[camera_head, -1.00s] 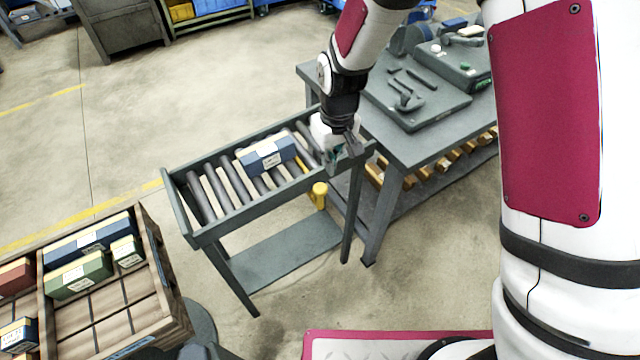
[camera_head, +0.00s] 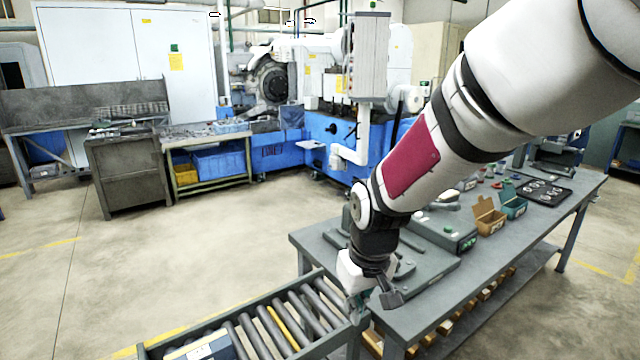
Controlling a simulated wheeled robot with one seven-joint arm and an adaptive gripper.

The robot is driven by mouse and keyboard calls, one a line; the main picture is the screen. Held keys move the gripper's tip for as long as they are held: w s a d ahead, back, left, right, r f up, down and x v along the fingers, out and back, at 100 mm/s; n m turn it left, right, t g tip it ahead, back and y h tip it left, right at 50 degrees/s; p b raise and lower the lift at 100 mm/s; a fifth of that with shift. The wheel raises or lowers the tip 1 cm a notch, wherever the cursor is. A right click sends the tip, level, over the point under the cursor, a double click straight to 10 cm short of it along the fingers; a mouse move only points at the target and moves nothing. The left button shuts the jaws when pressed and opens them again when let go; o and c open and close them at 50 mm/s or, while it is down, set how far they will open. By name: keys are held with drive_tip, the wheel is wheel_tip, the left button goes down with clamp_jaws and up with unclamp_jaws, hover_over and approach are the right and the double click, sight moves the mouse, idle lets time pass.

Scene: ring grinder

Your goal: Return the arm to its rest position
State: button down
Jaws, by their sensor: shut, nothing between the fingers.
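My arm reaches in from the upper right in the head view. My gripper (camera_head: 374,302) hangs low at its end, over the right end of the roller stand and beside the left corner of the grey workbench. Its fingers point down and look closed and empty. They are small and partly dark against the bench, and I cannot tell whether they touch anything.
The grey workbench (camera_head: 428,318) extends right, with a green-grey case (camera_head: 447,232), open boxes (camera_head: 489,217) and a dark tray (camera_head: 545,192). The roller stand (camera_head: 284,318) carries a blue-and-white box (camera_head: 204,348). A blue grinder (camera_head: 335,128) stands behind. The floor at left is clear.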

drive_tip(key=s+d+r+m+t, duration=0.1)
drive_tip(key=s+d+r+m, duration=0.1)
drive_tip(key=s+d+r, duration=0.4)
drive_tip(key=s+d+r+m+t, duration=0.2)
drive_tip(key=s+d+r, duration=0.4)
drive_tip(key=s, duration=0.8)
wheel_tip(320, 180, up, 4)
drive_tip(key=shift+s+d+f+m+t+h, duration=0.15)
drive_tip(key=shift+d+f+m+t+h, duration=0.15)
drive_tip(key=shift+h, duration=0.1)
drive_tip(key=shift+a, duration=0.15)
